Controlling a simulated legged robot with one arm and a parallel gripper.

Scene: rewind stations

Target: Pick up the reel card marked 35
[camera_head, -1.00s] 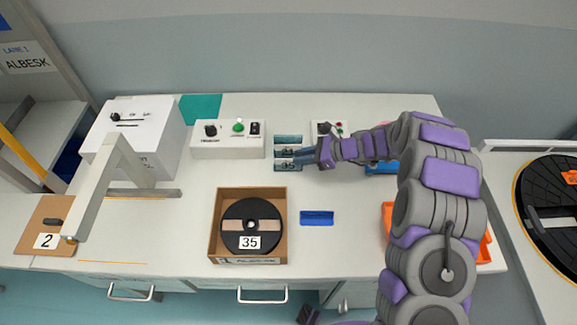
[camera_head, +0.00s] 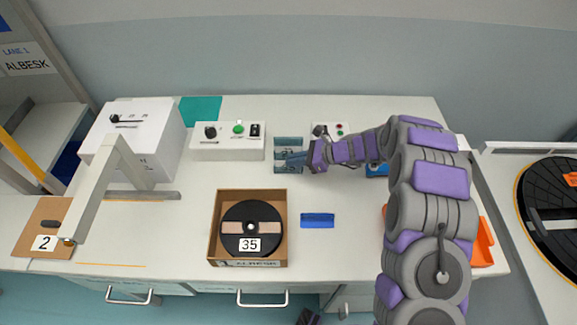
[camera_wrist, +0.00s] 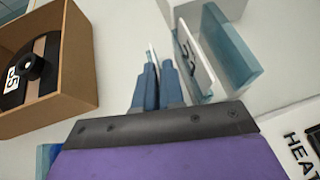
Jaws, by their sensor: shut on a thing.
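A small holder with bluish glassy panels (camera_head: 288,141) stands at the back middle of the bench. My gripper (camera_head: 290,158) reaches it from the right and covers the front card's face. In the wrist view my gripper's blue fingers (camera_wrist: 158,85) are closed on a thin upright card (camera_wrist: 152,58), seen nearly edge-on. Its number is hidden now. A second white card (camera_wrist: 192,58) with a dark number, perhaps 37, stands to the right of the fingers against a glassy panel (camera_wrist: 232,48). I cannot tell whether the gripped card is clear of its slot.
An open cardboard box (camera_head: 213,225) holds a black reel (camera_head: 236,213) labelled 35. A blue block (camera_head: 317,220) lies right of it. A control box (camera_head: 228,140) is left of the holder. An orange bin (camera_head: 482,245) is partly behind my arm.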

